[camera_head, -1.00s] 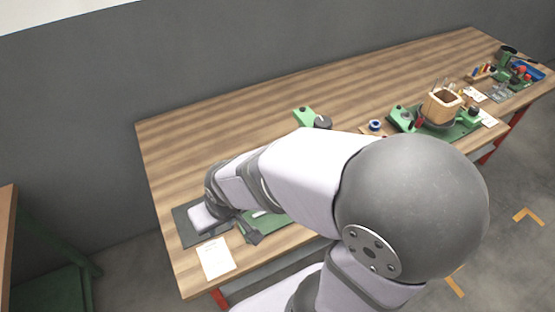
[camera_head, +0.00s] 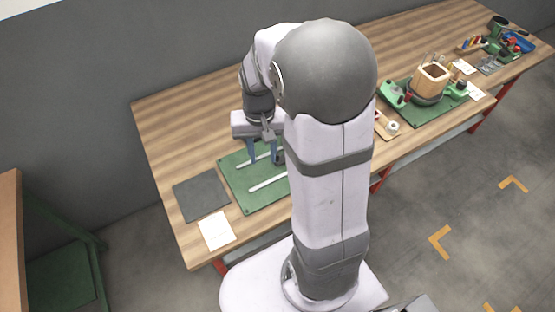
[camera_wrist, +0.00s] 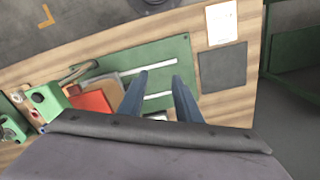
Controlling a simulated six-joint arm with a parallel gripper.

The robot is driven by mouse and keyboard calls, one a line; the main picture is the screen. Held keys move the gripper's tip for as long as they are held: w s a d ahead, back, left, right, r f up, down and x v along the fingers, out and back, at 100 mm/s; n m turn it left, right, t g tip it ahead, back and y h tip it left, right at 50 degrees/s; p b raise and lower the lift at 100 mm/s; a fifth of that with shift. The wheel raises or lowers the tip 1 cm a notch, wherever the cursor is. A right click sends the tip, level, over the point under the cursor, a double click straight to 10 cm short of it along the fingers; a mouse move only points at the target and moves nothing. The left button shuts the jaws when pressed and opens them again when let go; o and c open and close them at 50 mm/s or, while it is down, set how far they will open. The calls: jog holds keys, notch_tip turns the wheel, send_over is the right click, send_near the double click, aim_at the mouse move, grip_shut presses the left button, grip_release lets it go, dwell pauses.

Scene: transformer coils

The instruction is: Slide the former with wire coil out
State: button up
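A pale wooden former (camera_head: 430,80), open at the top, stands at the right part of the bench. A dark ring that may be the wire coil (camera_head: 427,98) surrounds its base. Green clamp-like blocks (camera_head: 393,94) flank it on a green plate. My gripper (camera_head: 264,152) is far to the left of it, above another green plate with two white rails (camera_head: 268,182). In the wrist view my gripper (camera_wrist: 160,77) has two blue-grey fingers well apart, with nothing held between their tips. My arm hides part of the plate in the head view.
A dark grey mat (camera_head: 201,195) and a white paper (camera_head: 215,230) lie left of the railed plate. The wrist view shows a red-orange piece (camera_wrist: 92,103) and a green block (camera_wrist: 47,100) beside the plate. Tools and coloured parts crowd the far right. The bench's back left is clear.

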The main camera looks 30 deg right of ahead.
jog(key=w+d+f+m+b, duration=0.1)
jog(key=w+d+f, duration=0.1)
jog(key=d+f, duration=0.1)
jog(key=w+d+f+m+b, duration=0.1)
jog(key=w+d+f+m, duration=0.1)
jog(key=w+d, duration=0.1)
jog(key=w+d+f+m+b, duration=0.1)
jog(key=w+d+f+b, duration=0.1)
jog(key=f, duration=0.1)
jog(key=shift+w+d+f, duration=0.3)
jog(key=shift+d+f, duration=0.05)
jog(key=shift+d, duration=0.05)
jog(key=shift+f+p, duration=1.05)
jog(key=shift+f, duration=2.55)
grip_shut()
